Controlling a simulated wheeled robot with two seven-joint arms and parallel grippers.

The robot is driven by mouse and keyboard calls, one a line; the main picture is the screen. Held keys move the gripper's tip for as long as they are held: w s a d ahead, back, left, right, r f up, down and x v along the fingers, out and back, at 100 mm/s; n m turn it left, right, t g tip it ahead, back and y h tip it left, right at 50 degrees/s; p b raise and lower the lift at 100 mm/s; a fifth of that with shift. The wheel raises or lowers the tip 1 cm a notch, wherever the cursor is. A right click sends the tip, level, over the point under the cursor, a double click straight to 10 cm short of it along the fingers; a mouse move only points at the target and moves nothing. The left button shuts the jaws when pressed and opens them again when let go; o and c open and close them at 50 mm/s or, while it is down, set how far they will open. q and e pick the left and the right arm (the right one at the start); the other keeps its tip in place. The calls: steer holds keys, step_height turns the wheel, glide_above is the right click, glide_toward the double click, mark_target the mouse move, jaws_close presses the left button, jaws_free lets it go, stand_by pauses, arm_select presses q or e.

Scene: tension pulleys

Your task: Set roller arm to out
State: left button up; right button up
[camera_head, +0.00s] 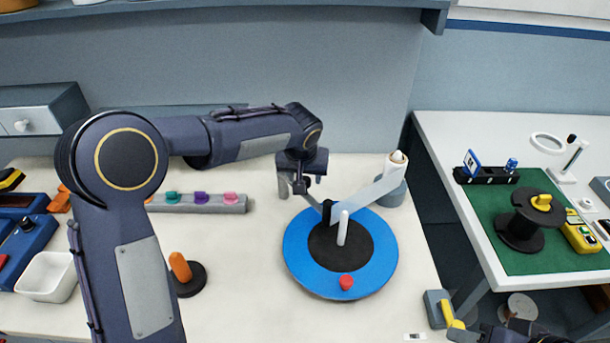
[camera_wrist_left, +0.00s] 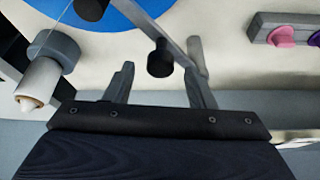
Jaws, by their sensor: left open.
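The roller is at or above a grey cylinder (camera_head: 393,192). In the left wrist view the black knob (camera_wrist_left: 160,58) shows between the fingertips, and the roller (camera_wrist_left: 38,84) is at far left. My left gripper (camera_head: 302,192) is open beside the knob's end of the arm. Its fingers (camera_wrist_left: 160,85) are apart with a gap around the knob; contact cannot be told.
A blue disc (camera_head: 300,258) with a black centre, white post (camera_head: 343,229) and red knob (camera_head: 346,282) lies in front of the gripper. An orange peg (camera_head: 180,267) stands left. A grey rail with coloured knobs (camera_head: 201,199) lies behind. Bare table lies around the disc.

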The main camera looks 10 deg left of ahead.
arm_select(q)
steer(key=shift+x, duration=0.9)
jaws_close()
